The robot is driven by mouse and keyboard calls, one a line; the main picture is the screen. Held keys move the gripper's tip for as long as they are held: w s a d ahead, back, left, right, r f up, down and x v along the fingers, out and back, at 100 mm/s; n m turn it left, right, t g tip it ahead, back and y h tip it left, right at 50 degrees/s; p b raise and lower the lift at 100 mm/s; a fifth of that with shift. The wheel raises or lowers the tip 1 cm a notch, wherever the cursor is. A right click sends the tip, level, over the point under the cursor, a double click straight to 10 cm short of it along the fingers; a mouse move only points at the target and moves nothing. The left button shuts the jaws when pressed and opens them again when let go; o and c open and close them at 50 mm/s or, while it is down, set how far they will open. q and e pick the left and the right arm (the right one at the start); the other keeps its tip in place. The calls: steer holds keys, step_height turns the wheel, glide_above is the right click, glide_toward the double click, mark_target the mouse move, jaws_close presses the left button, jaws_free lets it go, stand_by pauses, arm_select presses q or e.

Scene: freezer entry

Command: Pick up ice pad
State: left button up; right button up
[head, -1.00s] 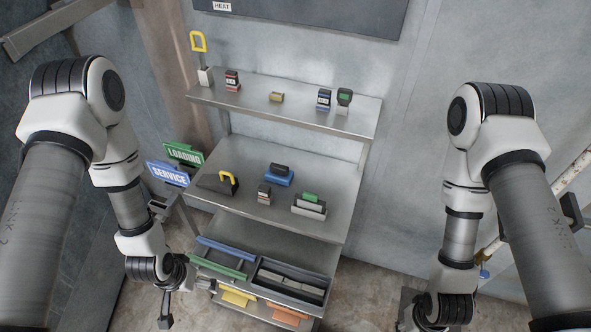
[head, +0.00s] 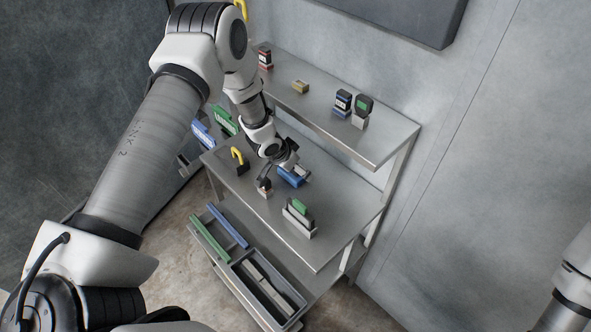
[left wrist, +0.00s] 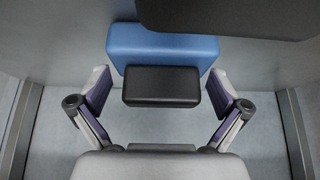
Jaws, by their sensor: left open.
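A blue pad (head: 292,177) with a dark block-shaped handle, which I take as the ice pad, sits on the middle shelf. In the left wrist view its blue body (left wrist: 163,46) lies behind the black block (left wrist: 160,87). My left gripper (head: 279,178) is at the pad and partly hides it. In the left wrist view my left gripper (left wrist: 165,98) is open, one finger on each side of the black block, with gaps on both sides. My right gripper is out of view.
The middle shelf (head: 335,228) also holds a yellow-handled dark item (head: 239,160), a small block (head: 265,188) and a green-topped holder (head: 299,215). The upper shelf (head: 375,135) overhangs behind. A dark slab (left wrist: 235,14) crosses the top of the left wrist view.

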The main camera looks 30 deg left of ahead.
arm_select(q)
steer(key=shift+w+f, duration=0.1)
steer(key=shift+f, duration=0.1)
steer(key=shift+a, duration=0.15)
steer(key=shift+c, duration=0.4)
steer(key=c, duration=0.8)
steer(key=shift+s, duration=0.2)
